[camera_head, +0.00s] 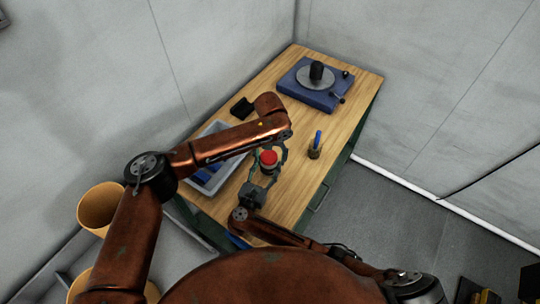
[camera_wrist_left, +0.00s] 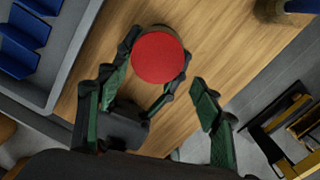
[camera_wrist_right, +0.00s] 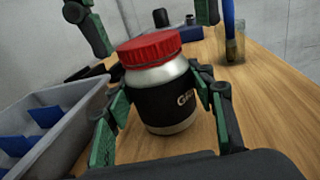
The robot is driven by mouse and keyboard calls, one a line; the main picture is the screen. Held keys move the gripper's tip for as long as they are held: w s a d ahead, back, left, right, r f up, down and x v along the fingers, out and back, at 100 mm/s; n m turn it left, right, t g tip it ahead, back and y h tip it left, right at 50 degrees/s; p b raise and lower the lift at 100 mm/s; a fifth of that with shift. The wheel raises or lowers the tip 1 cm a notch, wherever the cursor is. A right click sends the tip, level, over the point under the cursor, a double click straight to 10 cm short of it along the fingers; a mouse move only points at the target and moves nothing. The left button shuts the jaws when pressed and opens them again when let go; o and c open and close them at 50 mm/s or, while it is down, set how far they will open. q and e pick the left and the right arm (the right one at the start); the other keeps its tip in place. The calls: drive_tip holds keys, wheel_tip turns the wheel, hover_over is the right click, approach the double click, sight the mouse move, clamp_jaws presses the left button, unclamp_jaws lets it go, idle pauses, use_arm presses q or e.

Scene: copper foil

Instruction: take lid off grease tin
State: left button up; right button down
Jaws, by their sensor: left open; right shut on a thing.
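The grease tin (camera_wrist_right: 165,100) is a silver, rounded tin with a dark label and stands upright on the wooden table. Its red lid (camera_wrist_right: 150,47) is on top; it also shows in the head view (camera_head: 268,157) and the left wrist view (camera_wrist_left: 158,57). My right gripper (camera_wrist_right: 165,98) is shut on the tin's body, with a green-padded finger on each side. My left gripper (camera_wrist_left: 160,93) is open and empty above the tin, its fingers apart over the red lid. The left fingers also show at the top of the right wrist view (camera_wrist_right: 150,20).
A grey tray (camera_wrist_right: 45,115) with blue dividers is left of the tin. A jar (camera_head: 314,151) holding a blue-handled brush stands to the right. A blue machine with a round plate (camera_head: 313,85) is at the far end. Bare wooden table (camera_head: 293,205) lies at the front right.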

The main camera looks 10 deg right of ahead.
use_arm(q)
drive_tip(key=shift+c, duration=0.6)
clamp_jaws()
idle(0.4)
drive_tip(key=n, duration=0.4)
drive_tip(key=shift+d, duration=0.4)
drive_tip(key=n, duration=0.3)
drive_tip(key=shift+w+d+n, duration=0.2)
drive_tip(key=shift+d+n, duration=0.1)
drive_tip(key=shift+d, duration=0.05)
drive_tip(key=shift+a, duration=0.1)
drive_tip(key=c, duration=1.5)
unclamp_jaws()
drive_tip(key=shift+r, duration=0.1)
